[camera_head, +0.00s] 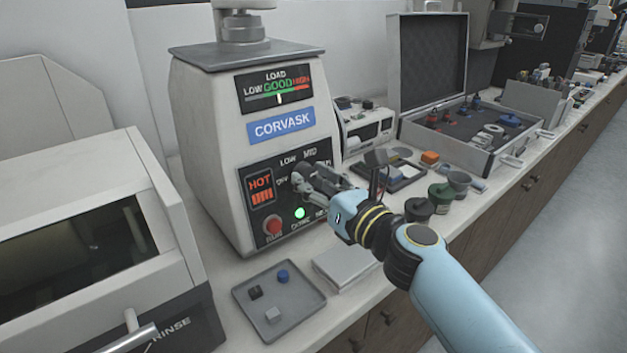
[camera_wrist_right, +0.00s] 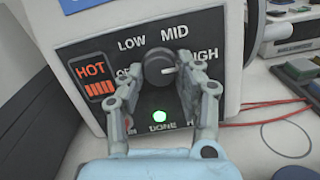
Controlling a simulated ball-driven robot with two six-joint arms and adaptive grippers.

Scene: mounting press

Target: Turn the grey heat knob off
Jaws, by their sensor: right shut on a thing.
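The grey heat knob (camera_wrist_right: 155,69) is on the dark front panel (camera_wrist_right: 70,55) of the CORVASK mounting press (camera_head: 205,125). Its white pointer line points right, towards HIGH. LOW, MID and HIGH are readable around it; the off label at its left is partly hidden by a finger. My right gripper (camera_wrist_right: 159,68) has one finger on each side of the knob and is shut on it. In the head view my right gripper (camera_head: 303,180) covers most of the knob. My left gripper is not in view.
On the panel, the HOT display (camera_head: 261,187) glows orange, a green light (camera_head: 300,213) is lit, and a red button (camera_head: 273,226) sits lower left. A grey tray (camera_head: 300,306) with small pieces lies in front. An open case (camera_head: 480,150) stands to the right.

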